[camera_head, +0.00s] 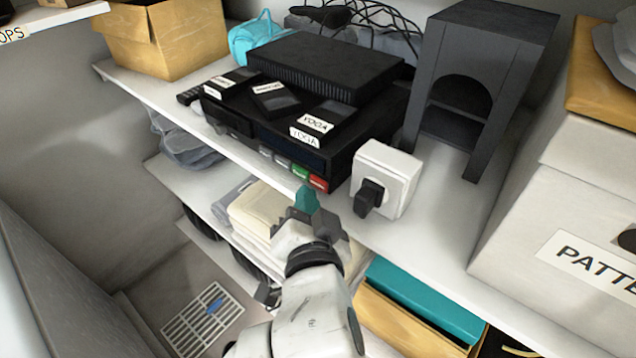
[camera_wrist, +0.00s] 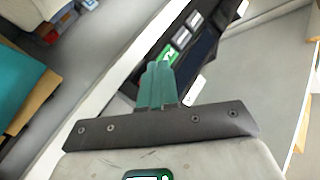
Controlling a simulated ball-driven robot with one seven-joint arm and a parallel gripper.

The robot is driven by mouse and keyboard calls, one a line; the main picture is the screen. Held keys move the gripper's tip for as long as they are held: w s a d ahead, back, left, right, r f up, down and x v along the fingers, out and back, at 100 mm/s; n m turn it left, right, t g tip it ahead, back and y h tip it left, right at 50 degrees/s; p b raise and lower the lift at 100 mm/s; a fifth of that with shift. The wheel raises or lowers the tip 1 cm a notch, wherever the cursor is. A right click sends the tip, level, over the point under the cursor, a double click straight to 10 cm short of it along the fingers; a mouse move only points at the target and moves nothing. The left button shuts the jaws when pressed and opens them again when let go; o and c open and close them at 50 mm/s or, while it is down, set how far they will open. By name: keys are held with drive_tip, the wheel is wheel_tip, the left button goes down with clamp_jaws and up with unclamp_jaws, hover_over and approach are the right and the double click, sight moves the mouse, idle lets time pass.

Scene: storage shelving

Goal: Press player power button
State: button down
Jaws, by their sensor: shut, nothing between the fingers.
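The black player (camera_head: 335,150) lies on the upper shelf, its front facing the shelf's front edge. Along its lower front is a row of buttons, with a green button (camera_head: 300,173) and a red button (camera_head: 318,184) at the right end. Which one is for power I cannot read. My gripper (camera_head: 306,197) is shut and empty, with teal fingertips just in front of and below these two buttons; contact is not visible. In the wrist view my gripper (camera_wrist: 157,78) points at the button row of the player (camera_wrist: 205,45) and hides part of it.
A dark grey stand (camera_head: 487,80) and a white box (camera_head: 570,200) are further right. Folded cloths (camera_head: 258,215) lie below.

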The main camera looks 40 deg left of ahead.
drive_tip(key=shift+s, duration=0.3)
drive_tip(key=shift+s+a+b, duration=0.2)
drive_tip(key=shift+s+b, duration=0.3)
drive_tip(key=shift+s, duration=1.9)
